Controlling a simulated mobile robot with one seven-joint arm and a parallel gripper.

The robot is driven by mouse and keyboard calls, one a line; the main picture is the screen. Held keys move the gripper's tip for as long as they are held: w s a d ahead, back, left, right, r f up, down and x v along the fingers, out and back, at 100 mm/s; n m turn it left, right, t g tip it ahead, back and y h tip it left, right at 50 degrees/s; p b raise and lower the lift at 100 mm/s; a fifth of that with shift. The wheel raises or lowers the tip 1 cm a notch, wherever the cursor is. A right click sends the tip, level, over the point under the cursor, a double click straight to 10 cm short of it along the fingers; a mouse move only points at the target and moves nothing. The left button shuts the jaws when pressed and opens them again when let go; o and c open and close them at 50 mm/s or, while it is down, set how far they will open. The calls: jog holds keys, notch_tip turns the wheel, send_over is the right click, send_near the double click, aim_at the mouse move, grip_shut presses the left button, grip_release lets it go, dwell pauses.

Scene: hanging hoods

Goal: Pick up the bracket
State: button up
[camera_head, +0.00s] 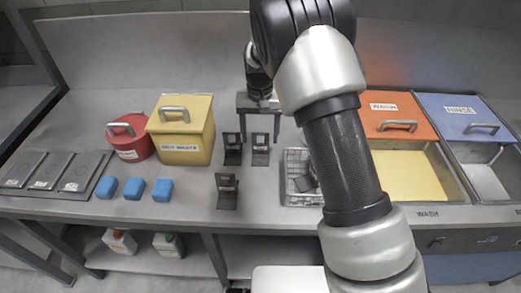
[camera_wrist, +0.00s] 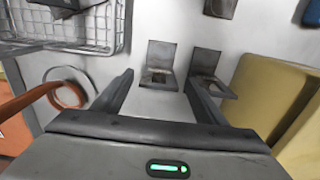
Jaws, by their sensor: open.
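Several dark L-shaped brackets stand on the grey counter. In the head view, one bracket (camera_head: 232,150) and a second bracket (camera_head: 260,150) stand side by side, and a third bracket (camera_head: 227,191) is nearer the front. Another dark piece (camera_head: 304,183), perhaps a bracket, lies in the wire basket. My gripper (camera_head: 259,134) is open and empty, behind and above the back pair. In the wrist view, my open gripper (camera_wrist: 159,78) has one bracket (camera_wrist: 160,66) beyond its fingertips; the other bracket (camera_wrist: 210,75) is by the right finger. The front bracket (camera_wrist: 220,8) is cut off at the top.
A yellow box (camera_head: 181,138) and red container (camera_head: 131,138) stand left of the brackets; blue blocks (camera_head: 134,188) sit in front. The wire basket (camera_head: 297,198) is right, partly behind my arm. Farther right are wash (camera_head: 410,178) and rinse basins. An orange ring-shaped thing (camera_wrist: 65,95) is near the left finger.

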aim_at(261, 143)
notch_tip(261, 143, down, 4)
jog(key=shift+d+r, duration=0.1)
jog(key=c, duration=1.4)
